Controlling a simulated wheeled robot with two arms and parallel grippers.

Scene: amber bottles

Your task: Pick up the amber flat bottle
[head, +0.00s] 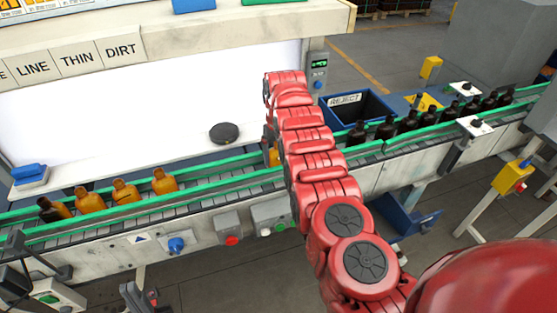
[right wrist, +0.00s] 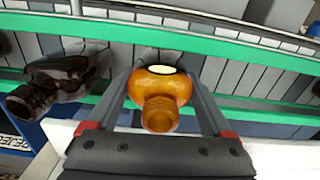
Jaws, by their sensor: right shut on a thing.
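An amber bottle (right wrist: 160,88) with a short threaded neck and a pale oval on it sits between the two dark fingers of my right gripper (right wrist: 160,85). The fingers touch it from both sides. The neck points toward the wrist camera. In the head view a sliver of this amber bottle (head: 275,155) shows beside my red right arm, which hides most of it and the gripper. My left gripper (head: 141,297) is low at the left, below the conveyor and away from the bottles. It is small and partly cut off, so its opening is unclear.
Several amber bottles (head: 125,192) and a dark bottle (head: 47,210) stand on the conveyor (head: 225,192) at left. Dark bottles (head: 408,122) line its right part. A blue reject bin (head: 372,107) is behind. Green rails edge the belt.

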